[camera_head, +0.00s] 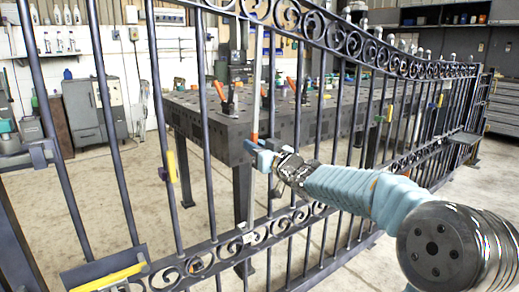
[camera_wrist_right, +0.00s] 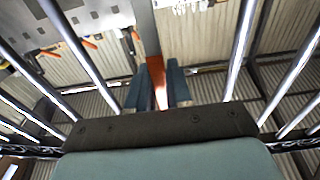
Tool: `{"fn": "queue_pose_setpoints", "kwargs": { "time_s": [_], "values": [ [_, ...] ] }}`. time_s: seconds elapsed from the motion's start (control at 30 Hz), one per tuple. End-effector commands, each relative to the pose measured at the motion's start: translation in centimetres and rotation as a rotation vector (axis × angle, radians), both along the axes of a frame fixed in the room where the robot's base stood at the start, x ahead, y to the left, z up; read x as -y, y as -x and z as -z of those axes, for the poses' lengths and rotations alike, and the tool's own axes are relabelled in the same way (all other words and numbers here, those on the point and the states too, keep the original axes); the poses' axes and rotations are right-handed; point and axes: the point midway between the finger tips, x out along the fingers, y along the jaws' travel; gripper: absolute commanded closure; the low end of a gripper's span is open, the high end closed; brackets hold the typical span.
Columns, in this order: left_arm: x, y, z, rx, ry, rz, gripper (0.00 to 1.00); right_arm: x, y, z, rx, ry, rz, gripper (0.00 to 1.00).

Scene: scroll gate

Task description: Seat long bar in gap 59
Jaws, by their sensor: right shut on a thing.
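My right gripper (camera_head: 262,155) reaches in from the right and is shut on a long, thin upright bar (camera_head: 257,85). The bar is pale at the top, with an orange stretch just above the fingers. It stands in line with the dark scroll gate (camera_head: 208,120), between two gate bars, and its lower part runs down towards the bottom scroll band. I cannot tell whether its ends touch the rails. In the right wrist view the orange part of the bar (camera_wrist_right: 160,93) shows between the two blue-grey fingers. No number for gap 59 is legible. My left gripper is out of view.
A dark perforated table (camera_head: 205,112) with orange-handled clamps stands behind the gate. A small tray (camera_head: 75,277) with a yellow piece sits at the gate's lower left. Another yellow piece (camera_head: 171,166) is on a gate bar.

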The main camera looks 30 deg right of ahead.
Motion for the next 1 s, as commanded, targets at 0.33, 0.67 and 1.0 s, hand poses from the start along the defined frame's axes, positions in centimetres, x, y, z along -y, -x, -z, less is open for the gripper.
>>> {"fn": "queue_pose_setpoints", "kwargs": {
  "time_s": [0.33,0.67,1.0],
  "values": [
    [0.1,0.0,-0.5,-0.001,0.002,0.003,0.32,-0.3,-2.4,-0.1,0.005,-0.001,-0.002,1.00],
    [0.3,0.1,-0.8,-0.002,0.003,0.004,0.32,-0.4,-4.0,0.0,0.006,0.000,-0.001,1.00],
    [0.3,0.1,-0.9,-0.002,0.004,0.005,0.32,-0.4,-4.4,0.0,0.006,0.000,-0.001,1.00]
  ]
}}
